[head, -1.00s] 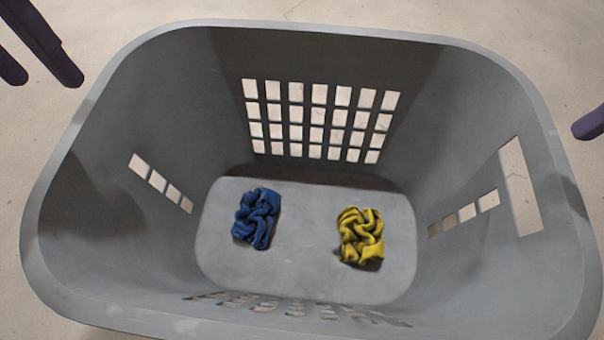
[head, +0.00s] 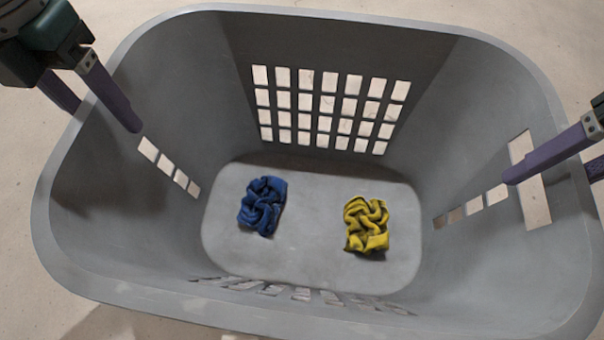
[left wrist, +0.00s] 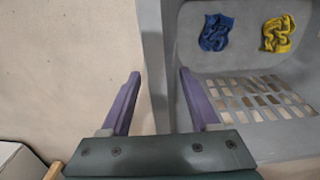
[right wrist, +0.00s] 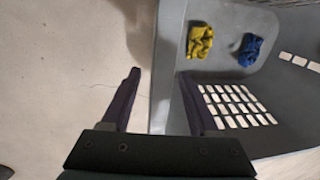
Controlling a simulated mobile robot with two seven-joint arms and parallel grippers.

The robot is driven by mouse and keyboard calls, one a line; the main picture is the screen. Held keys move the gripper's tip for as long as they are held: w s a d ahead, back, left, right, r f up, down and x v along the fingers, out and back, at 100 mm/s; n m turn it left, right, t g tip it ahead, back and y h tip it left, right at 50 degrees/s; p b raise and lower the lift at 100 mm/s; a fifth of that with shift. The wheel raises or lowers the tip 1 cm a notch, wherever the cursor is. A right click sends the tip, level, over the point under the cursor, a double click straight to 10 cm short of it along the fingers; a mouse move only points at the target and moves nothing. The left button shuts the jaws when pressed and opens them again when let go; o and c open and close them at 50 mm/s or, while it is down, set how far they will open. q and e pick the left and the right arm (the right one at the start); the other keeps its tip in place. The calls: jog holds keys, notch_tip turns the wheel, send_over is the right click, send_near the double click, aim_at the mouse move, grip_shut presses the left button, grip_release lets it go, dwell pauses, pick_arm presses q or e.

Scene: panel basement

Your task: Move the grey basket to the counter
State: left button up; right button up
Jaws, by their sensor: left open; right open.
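The grey basket (head: 330,22) fills most of the head view, seen from above, with slotted walls and a handle opening in its right wall. A crumpled blue cloth (head: 262,206) and a crumpled yellow cloth (head: 366,224) lie on its floor. My left gripper (head: 105,112) is open at the basket's left rim, one finger inside and one outside. In the left wrist view the rim (left wrist: 152,60) lies between its fingers. My right gripper (head: 550,162) is open at the right rim, one finger inside; its wrist view shows the wall (right wrist: 168,70) between the fingers.
The basket stands on a pale floor (head: 60,110), which is bare around it in the head view. A pale box-like object (left wrist: 18,160) shows at the lower left of the left wrist view. No counter can be made out.

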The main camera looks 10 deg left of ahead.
pick_arm(q)
grip_shut()
pick_arm(e)
grip_shut()
pick_arm(q)
jog(key=shift+a+r, duration=0.1)
pick_arm(e)
jog(key=shift+r, duration=0.1)
dwell(0.8)
